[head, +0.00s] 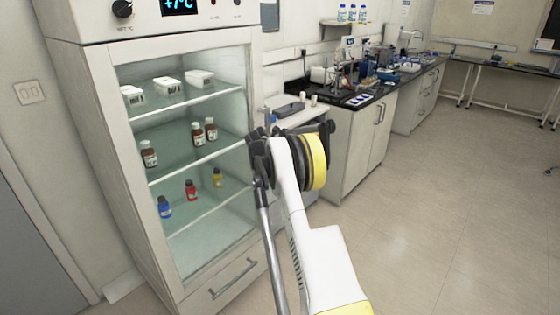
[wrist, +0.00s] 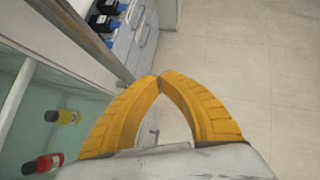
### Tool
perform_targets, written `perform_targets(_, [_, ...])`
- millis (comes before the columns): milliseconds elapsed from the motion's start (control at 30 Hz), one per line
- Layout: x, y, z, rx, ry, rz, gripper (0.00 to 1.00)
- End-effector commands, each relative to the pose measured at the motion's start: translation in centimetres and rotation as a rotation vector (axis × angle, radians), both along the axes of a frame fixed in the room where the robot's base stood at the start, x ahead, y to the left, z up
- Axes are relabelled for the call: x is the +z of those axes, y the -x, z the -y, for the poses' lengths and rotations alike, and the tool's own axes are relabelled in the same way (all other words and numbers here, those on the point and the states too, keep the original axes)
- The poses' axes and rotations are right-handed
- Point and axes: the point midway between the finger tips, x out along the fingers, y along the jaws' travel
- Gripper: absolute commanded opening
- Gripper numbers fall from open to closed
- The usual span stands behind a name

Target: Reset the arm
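My gripper (wrist: 160,78) shows in the wrist view with its two yellow fingers curved inward and their tips together. Nothing is between the fingers; the floor shows through the gap. In the head view my white arm rises from the bottom and bends beside the right edge of the fridge (head: 100,120). The fingers cannot be made out there, hidden by the arm's joint. In the wrist view a red bottle (wrist: 43,163) and a yellow bottle (wrist: 62,117) are to the left of the fingers, apart from them.
The fridge interior shows shelves with white tubs (head: 168,86), brown bottles (head: 149,154), a blue bottle (head: 164,207) and other small bottles. A bench (head: 350,150) with lab equipment stands behind the arm. A drawer handle (head: 233,279) is below. The floor (head: 450,220) at right is clear.

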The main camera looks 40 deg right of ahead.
Motion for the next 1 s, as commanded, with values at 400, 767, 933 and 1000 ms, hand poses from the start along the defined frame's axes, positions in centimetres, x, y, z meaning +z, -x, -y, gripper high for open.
perform_targets(400, [6.1, 6.1, -0.4, -0.004, -0.002, -0.003, 0.0])
perform_targets(767, [6.5, 6.6, -0.6, -0.006, -0.005, 0.002, 0.0])
perform_targets(933, [9.4, 6.4, -4.5, -0.068, -0.071, 0.099, 0.0])
perform_targets(1000, [11.7, 6.7, -8.0, -0.129, -0.135, 0.187, 0.0])
